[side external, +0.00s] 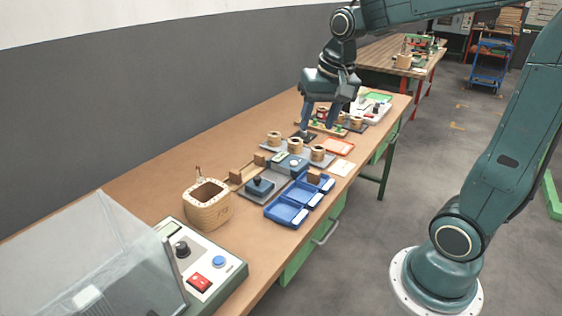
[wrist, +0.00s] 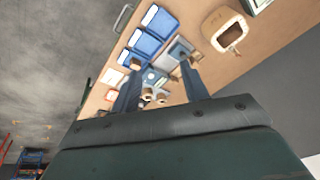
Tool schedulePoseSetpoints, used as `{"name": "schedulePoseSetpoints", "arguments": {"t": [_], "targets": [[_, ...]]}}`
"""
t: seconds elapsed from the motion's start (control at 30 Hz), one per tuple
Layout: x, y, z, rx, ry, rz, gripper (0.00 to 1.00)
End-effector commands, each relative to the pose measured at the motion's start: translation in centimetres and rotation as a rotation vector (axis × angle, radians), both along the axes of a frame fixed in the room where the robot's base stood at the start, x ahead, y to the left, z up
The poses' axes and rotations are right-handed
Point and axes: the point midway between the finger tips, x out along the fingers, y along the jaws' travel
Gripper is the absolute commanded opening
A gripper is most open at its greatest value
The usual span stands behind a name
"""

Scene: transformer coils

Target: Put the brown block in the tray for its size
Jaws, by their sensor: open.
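Three blue trays stand in a row along the table's front edge: a near tray (side external: 284,217), a middle tray (side external: 302,199) and a far tray (side external: 327,185). They also show in the wrist view (wrist: 161,22). A brown block (side external: 314,176) stands at the far tray, seemingly inside it. Two more brown blocks, one nearer (side external: 236,177) and one farther (side external: 259,159), are by a wooden rail behind the trays. My gripper (side external: 318,130) is open, with nothing seen between its fingers.
Several coils (side external: 295,145) stand on a grey plate beyond the trays. A grey-blue device (side external: 259,187) sits behind the trays. Bare tabletop lies along the wall side.

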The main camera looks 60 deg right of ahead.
Motion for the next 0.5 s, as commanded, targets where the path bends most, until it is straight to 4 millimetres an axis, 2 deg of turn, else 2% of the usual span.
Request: {"name": "schedulePoseSetpoints", "arguments": {"t": [0.2, 0.5], "targets": [[-4.3, 3.4, 1.4, -0.053, -0.058, 0.2, 0.45], [-10.0, 6.7, 1.4, -0.128, -0.135, 0.462, 0.45]]}}
